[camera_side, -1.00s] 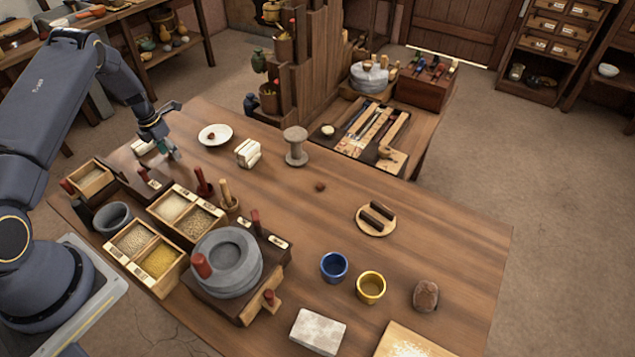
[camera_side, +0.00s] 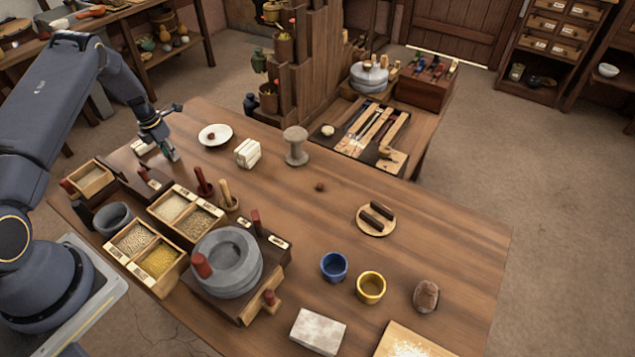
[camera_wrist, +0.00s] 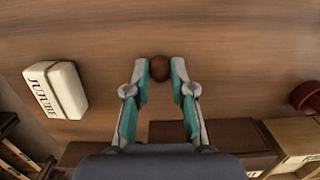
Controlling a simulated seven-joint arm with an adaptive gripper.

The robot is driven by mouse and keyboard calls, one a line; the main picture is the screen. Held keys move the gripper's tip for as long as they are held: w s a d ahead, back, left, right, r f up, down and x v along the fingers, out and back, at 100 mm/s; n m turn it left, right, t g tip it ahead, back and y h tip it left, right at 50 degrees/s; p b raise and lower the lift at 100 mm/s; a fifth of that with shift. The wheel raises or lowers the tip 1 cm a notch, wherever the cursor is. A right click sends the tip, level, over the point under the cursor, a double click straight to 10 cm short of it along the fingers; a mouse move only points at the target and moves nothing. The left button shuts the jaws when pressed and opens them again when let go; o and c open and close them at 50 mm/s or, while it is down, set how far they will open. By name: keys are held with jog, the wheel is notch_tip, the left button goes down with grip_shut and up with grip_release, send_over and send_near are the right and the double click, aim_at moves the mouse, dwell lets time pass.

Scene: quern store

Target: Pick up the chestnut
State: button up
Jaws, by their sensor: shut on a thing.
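In the wrist view, a small round dark brown chestnut (camera_wrist: 160,69) sits between the teal pads at the tips of my gripper (camera_wrist: 161,72), which is shut on it. The wood tabletop (camera_wrist: 230,50) shows close around it. In the side view, my gripper (camera_side: 172,156) points down low over the far left part of the table. The chestnut cannot be made out there.
A white block with a lettered label (camera_wrist: 55,90) lies left in the wrist view. A white plate (camera_side: 215,142) with a small brown thing, a white bundle (camera_side: 247,153) and grain boxes (camera_side: 158,260) are nearby. Another small brown ball (camera_side: 320,187) lies mid-table.

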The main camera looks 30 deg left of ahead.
jog(key=shift+r, duration=0.6)
jog(key=s+d+r, duration=0.2)
jog(key=s+r, duration=0.1)
jog(key=r, duration=0.1)
jog(key=s+d+r, duration=0.3)
jog(key=s, duration=0.1)
jog(key=s+d+r, duration=0.2)
jog(key=s+r, duration=0.2)
jog(key=shift+s+d+r, duration=0.2)
jog(key=shift+d+r, duration=0.05)
jog(key=shift+r, duration=0.05)
jog(key=shift+d+r, duration=0.15)
jog(key=shift+r, duration=0.05)
jog(key=w+r, duration=0.2)
jog(key=w, duration=0.5)
jog(key=m, duration=0.2)
send_over(229, 136)
jog(key=s, duration=0.2)
jog(key=f, duration=0.8)
jog(key=shift+w+d+f, duration=0.1)
jog(key=shift+w+d, duration=0.05)
jog(key=shift+d, duration=0.1)
jog(key=shift+w+f, duration=0.45)
jog(key=shift+f, duration=1.6)
